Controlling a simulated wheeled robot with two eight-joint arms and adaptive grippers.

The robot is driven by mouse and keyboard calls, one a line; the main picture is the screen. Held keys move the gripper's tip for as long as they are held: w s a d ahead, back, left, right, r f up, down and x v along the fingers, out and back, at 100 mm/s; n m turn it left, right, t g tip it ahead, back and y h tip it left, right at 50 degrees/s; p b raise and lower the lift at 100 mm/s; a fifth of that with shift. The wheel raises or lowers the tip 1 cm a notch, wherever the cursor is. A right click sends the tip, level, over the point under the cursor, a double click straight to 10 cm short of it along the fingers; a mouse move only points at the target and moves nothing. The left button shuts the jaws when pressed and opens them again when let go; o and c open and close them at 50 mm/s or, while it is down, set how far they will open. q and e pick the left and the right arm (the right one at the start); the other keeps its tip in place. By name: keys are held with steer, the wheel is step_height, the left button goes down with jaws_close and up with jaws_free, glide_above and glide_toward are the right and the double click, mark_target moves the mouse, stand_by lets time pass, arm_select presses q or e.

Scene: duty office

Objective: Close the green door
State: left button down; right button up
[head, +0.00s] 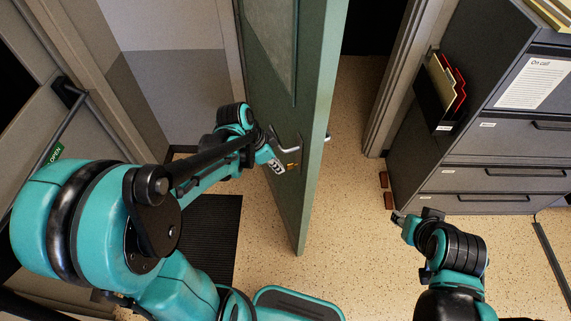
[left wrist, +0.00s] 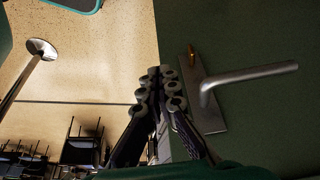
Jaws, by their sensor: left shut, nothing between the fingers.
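The green door (head: 318,120) stands ajar in the middle of the head view, with a dark gap and floor to its right. Its lever handle (head: 287,148) is on the face toward my left arm. My left gripper (head: 274,160) is beside that handle, shut and empty. In the left wrist view the door (left wrist: 270,130) fills the right side, and the handle (left wrist: 250,77) lies right of my shut fingers (left wrist: 160,85), apart from them. Whether the fingers touch the door is unclear. My right gripper (head: 400,217) is over the floor right of the door; its fingers are too small to judge.
A grey filing cabinet (head: 470,180) with a file holder (head: 441,92) stands at the right. A door frame (head: 398,75) is beside it. A grey door with a push bar (head: 75,100) is at the left. A dark mat (head: 212,225) lies on the speckled floor.

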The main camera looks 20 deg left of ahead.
arm_select(q)
steer(key=w+d+f+b, duration=0.3)
steer(key=w+d+f, duration=0.1)
steer(key=f, duration=0.4)
steer(key=shift+w+d, duration=0.25)
steer(key=shift+d, duration=0.55)
steer(key=shift+r, duration=0.1)
